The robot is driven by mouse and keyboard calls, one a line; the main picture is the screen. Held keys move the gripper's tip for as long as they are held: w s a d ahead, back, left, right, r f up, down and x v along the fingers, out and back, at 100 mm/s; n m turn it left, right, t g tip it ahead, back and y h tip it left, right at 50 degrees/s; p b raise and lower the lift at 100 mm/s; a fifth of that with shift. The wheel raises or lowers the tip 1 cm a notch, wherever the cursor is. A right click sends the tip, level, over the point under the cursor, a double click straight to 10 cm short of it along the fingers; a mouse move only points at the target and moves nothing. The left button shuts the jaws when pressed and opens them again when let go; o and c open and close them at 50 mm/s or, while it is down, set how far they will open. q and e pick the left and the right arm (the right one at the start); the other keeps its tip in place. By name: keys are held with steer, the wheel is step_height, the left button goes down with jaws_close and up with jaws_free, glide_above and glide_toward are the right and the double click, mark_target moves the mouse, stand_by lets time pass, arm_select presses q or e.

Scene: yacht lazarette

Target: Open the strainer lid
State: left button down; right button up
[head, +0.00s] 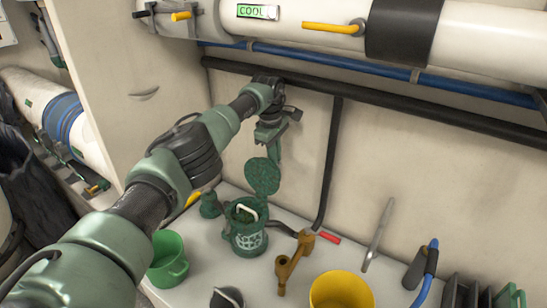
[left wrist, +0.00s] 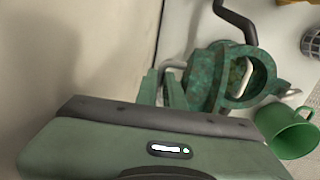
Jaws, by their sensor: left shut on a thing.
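The strainer (head: 247,238) is a green pot with a pale mark on its side, standing on the white shelf by the wall. Its round green lid (head: 262,177) stands raised, roughly upright, behind the open mouth, where a pale curved handle shows. My left gripper (head: 271,152) reaches down from above and is shut at the lid's upper edge. In the left wrist view the fingers (left wrist: 162,90) are beside the lid (left wrist: 205,73), and the strainer's ring-shaped mouth (left wrist: 250,78) lies beyond; the exact contact is partly hidden. My right gripper is not in view.
A green mug (head: 168,258) stands left of the strainer, a brass fitting (head: 292,262) right, a yellow bucket (head: 341,291) in front. Black (head: 400,99) and blue pipes (head: 380,66) cross the wall above.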

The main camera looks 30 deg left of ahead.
arm_select(q)
steer(key=shift+w+r, duration=0.25)
steer(key=shift+r, duration=0.15)
steer(key=c, duration=1.6)
jaws_free()
steer(key=shift+o, duration=0.4)
steer(key=shift+f, duration=0.1)
steer(key=shift+s+f, duration=0.1)
steer(key=shift+f, duration=0.05)
step_height(320, 180, up, 8)
steer(key=s+b, duration=0.1)
steer(key=shift+s+f, duration=0.1)
steer(key=shift+f, duration=0.05)
